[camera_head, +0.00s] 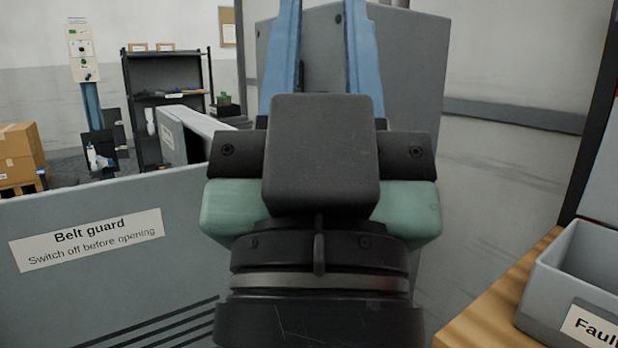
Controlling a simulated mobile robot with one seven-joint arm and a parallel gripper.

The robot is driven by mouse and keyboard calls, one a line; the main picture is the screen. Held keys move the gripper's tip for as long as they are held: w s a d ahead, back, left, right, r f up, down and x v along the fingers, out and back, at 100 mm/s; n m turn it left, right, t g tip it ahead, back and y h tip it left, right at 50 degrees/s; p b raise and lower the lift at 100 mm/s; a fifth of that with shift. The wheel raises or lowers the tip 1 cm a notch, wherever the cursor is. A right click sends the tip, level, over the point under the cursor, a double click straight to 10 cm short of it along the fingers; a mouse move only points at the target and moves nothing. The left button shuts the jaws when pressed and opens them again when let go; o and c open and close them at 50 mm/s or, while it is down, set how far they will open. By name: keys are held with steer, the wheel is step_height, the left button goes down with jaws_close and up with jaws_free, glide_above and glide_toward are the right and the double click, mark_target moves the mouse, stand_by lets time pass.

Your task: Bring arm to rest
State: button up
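My gripper (322,40) is in the middle of the head view, seen from behind, with its two blue fingers pointing up and away. The fingers are well apart, and only a grey panel shows between them, so it is open with nothing seen held. The fingertips reach the top edge of the picture and may be cut off. My dark wrist fills the lower middle. No wadding roll can be made out.
A grey belt guard (180,275) stands close at left. A tall grey panel (420,60) is behind my gripper. At right are a wooden surface (490,310) and a grey bin (545,300) labelled "Faul...". A black shelf (165,75) and cardboard boxes (20,150) stand farther back left.

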step_height(320, 180, up, 35)
steer(key=p, duration=3.4)
steer(key=shift+s+d+r+p, duration=0.15)
steer(key=shift+s+d+p, duration=0.05)
steer(key=shift+d+p, duration=0.15)
